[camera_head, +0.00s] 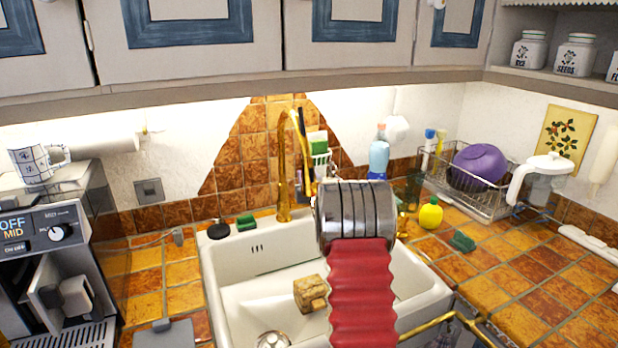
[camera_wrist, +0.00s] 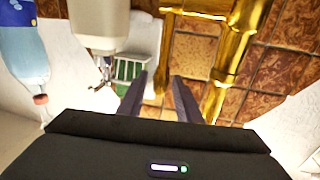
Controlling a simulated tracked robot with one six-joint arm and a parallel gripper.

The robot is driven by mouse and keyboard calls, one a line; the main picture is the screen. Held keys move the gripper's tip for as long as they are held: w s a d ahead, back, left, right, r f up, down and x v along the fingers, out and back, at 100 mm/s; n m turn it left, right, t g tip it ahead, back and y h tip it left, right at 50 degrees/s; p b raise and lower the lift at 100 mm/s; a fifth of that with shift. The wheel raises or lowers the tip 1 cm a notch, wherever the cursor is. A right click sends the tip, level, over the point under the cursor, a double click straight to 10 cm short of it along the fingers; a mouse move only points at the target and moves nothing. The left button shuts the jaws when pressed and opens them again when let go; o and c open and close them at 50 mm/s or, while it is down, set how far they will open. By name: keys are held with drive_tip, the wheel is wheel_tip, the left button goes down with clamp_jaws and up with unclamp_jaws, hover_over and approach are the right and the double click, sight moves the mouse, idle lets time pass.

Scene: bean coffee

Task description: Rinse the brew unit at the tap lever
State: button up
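The gold tap (camera_head: 283,165) rises behind the white sink. A thin upright gold part (camera_head: 305,150) beside it may be its lever. In the wrist view the gold tap pipe (camera_wrist: 236,50) is at the right, and a narrower gold piece (camera_wrist: 164,55) shows between my fingertips. My gripper (camera_wrist: 160,85) is open; whether that piece is inside its grasp or beyond it I cannot tell. A tan block (camera_head: 309,293) lies in the sink. I cannot identify the brew unit for certain.
The white sink (camera_head: 226,275) has a green sponge (camera_head: 245,222) on its rim. A blue bottle (camera_head: 379,155), yellow lemon-shaped bottle (camera_head: 430,214) and dish rack (camera_head: 488,205) stand to the right. A coffee machine (camera_head: 58,232) stands left. Cupboards hang above.

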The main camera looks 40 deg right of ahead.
clamp_jaws()
idle(0.3)
drive_tip(key=shift+s+d, duration=0.1)
drive_tip(key=shift+d, duration=0.15)
drive_tip(key=shift+a, duration=0.1)
